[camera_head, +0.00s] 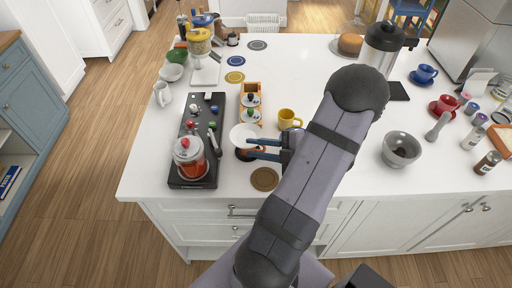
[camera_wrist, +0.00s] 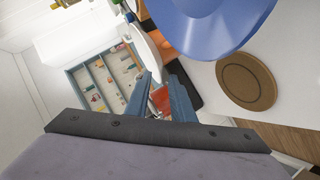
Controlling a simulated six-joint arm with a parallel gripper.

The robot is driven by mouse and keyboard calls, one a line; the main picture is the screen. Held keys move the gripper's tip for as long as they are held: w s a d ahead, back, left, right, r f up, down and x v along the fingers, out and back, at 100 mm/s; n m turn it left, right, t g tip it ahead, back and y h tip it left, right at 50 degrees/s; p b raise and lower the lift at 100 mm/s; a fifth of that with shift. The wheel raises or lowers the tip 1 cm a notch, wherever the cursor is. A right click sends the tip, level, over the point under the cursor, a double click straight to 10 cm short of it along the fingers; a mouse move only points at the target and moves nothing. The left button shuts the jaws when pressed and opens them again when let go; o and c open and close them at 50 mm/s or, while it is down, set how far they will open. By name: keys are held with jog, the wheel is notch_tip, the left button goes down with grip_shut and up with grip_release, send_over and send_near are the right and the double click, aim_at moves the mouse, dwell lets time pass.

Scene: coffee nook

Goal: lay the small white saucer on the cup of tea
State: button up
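The small white saucer (camera_head: 241,132) shows as a pale disc just beyond my fingertips, left of the yellow mug. In the wrist view the saucer (camera_wrist: 142,42) is a white, steeply slanted oval at the fingertips. A dark, reddish-brown round thing (camera_head: 241,156) shows partly below the saucer; it may be the cup of tea, but the saucer and fingers hide much of it. My gripper (camera_head: 249,147) points left with its two blue fingers apart. The fingers (camera_wrist: 165,72) show a gap between them; the upper one overlaps the saucer's near edge in the head view. Whether they touch is unclear.
A black tray (camera_head: 190,178) with a red-filled jar (camera_head: 190,158) stands left. An orange tray (camera_head: 250,88) lies behind, a yellow mug (camera_head: 290,119) right of it. A cork coaster (camera_head: 264,179) lies in front. A large blue round thing (camera_wrist: 215,20) is close to the wrist camera.

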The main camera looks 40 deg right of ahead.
jog(key=b+v, duration=0.3)
jog(key=v, duration=0.9)
jog(key=w+d+r+m+g+h+p, duration=0.1)
jog(key=w+d+r+m+h, duration=0.1)
jog(key=w+r+h, duration=0.3)
jog(key=w+d+r+m+g+h+p, duration=0.1)
jog(key=w+d+m+g+h+p, duration=0.15)
jog(key=w, duration=0.55)
jog(key=w+d+r+m+g+h+p, duration=0.1)
jog(key=w+d+r+m+h, duration=0.25)
jog(key=w, duration=0.25)
jog(key=s+a+f+m+g+y+p, duration=0.1)
jog(key=a+g+y, duration=0.1)
jog(key=a, duration=0.8)
jog(key=s+a+f+m+g+y, duration=0.1)
jog(key=s+a+f+g+y, duration=0.1)
jog(key=a, duration=0.8)
jog(key=s+a+f+m+g+y+p, duration=0.1)
jog(key=a+y, duration=0.2)
jog(key=a, duration=0.8)
jog(key=s+a+f+m+g+b, duration=0.4)
jog(key=s+a+f+b, duration=0.2)
jog(key=s+f, duration=0.3)
notch_tip(320, 180, down, 3)
jog(key=shift+s+r, duration=0.1)
jog(key=shift+s, duration=0.3)
